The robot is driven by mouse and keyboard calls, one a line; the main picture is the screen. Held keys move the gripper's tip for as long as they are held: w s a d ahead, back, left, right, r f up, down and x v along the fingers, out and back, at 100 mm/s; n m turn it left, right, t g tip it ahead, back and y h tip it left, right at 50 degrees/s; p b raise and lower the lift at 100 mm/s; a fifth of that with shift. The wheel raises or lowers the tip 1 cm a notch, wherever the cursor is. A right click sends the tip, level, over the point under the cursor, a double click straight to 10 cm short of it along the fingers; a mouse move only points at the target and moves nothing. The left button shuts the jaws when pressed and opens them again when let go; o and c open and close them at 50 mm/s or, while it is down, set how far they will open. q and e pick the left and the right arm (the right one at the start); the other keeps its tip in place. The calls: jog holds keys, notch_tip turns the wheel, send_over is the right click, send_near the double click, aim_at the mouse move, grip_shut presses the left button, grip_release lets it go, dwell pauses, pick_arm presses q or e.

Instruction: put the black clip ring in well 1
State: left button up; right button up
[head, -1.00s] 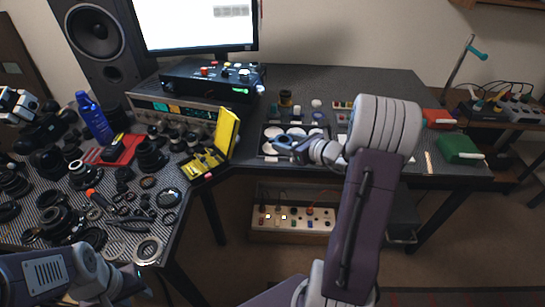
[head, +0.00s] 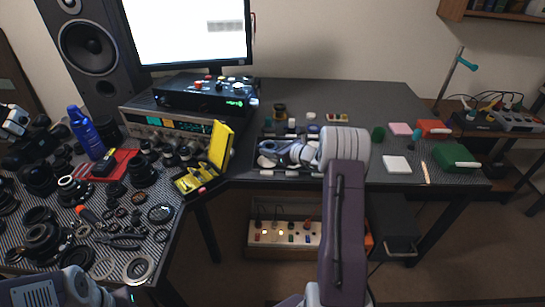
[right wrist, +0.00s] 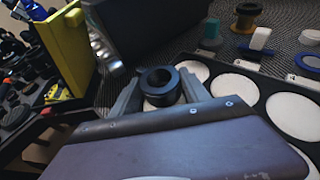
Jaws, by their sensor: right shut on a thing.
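The black clip ring (right wrist: 160,86) shows in the right wrist view, gripped between the two grey fingertips of my right gripper (right wrist: 158,92). A patch of white shows just below the ring, so it is over or very near a white well; how high it is I cannot tell. The black tray (right wrist: 264,84) has several round white wells (right wrist: 236,90). In the head view my right gripper (head: 268,151) is over the left part of the tray, and the ring cannot be made out there. My left arm shows at the lower left, its fingers out of frame.
A yellow open case (head: 220,147) stands left of the tray. A black box (head: 206,92) is behind it. Small items, including a brown-and-black spool (right wrist: 246,16), stand behind the tray. The left desk is crowded with lens parts. A white pad (head: 397,164) lies to the right.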

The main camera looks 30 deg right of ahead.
aim_at(272, 162)
notch_tip(272, 162, down, 3)
jog(key=shift+f+b, duration=0.2)
jog(key=shift+b, duration=0.2)
jog(key=shift+f, duration=0.3)
jog(key=o, duration=1.3)
